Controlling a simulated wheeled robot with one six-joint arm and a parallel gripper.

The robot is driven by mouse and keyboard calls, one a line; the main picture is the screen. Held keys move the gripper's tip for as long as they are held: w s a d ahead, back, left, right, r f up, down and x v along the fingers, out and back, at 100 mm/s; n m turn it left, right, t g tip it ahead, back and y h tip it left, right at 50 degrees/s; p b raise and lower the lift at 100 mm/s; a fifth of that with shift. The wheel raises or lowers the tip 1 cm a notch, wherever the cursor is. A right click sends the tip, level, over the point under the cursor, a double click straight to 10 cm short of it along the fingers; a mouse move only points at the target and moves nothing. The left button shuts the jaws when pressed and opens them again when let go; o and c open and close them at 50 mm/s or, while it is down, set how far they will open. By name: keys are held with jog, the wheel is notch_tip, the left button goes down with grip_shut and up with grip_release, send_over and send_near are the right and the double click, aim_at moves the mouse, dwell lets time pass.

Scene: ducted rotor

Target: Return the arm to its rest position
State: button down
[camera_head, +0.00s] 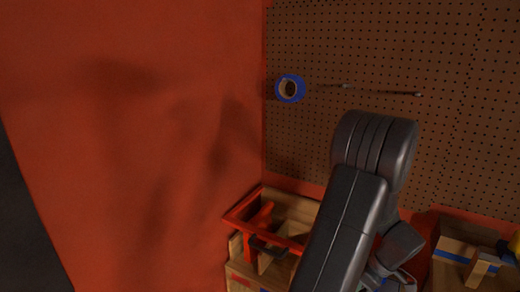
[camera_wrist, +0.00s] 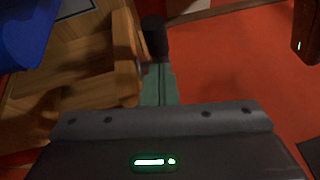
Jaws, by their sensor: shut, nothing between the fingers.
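My arm (camera_head: 345,235) rises from the bottom of the head view, bends at a thick dark joint in front of the pegboard, and folds back down. Its lower wrist end is partly hidden behind the nearer link. My gripper (camera_wrist: 155,38) shows in the wrist view as two narrow fingers pressed together, with dark tips and nothing held between them. The fingers point past a wooden box-like piece toward the red surface. I cannot tell whether the tips touch anything.
A pegboard (camera_head: 400,40) carries a blue tape roll (camera_head: 290,88) and a thin rod. A red wall (camera_head: 150,130) fills the left. Below stand a wooden box with a red frame (camera_head: 240,210) and another wooden box (camera_head: 455,250) at right. A blue object (camera_wrist: 25,30) is near the wrist.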

jog(key=shift+w+a+r+g+h+p, duration=0.25)
jog(key=shift+a+r+g+h+p, duration=0.25)
jog(key=shift+p, duration=0.3)
jog(key=shift+w+a+r+h, duration=0.1)
jog(key=shift+w+r+h, duration=0.1)
jog(key=shift+w+h, duration=0.1)
jog(key=shift+w+r+b, duration=0.1)
jog(key=shift+w+r, duration=0.1)
jog(key=shift+r, duration=0.7)
jog(key=shift+w+r+b, duration=0.1)
jog(key=shift+w+r, duration=0.05)
jog(key=shift+r, duration=0.75)
jog(key=shift+w+r+b, duration=0.1)
jog(key=shift+w+r, duration=0.1)
jog(key=shift+r, duration=0.7)
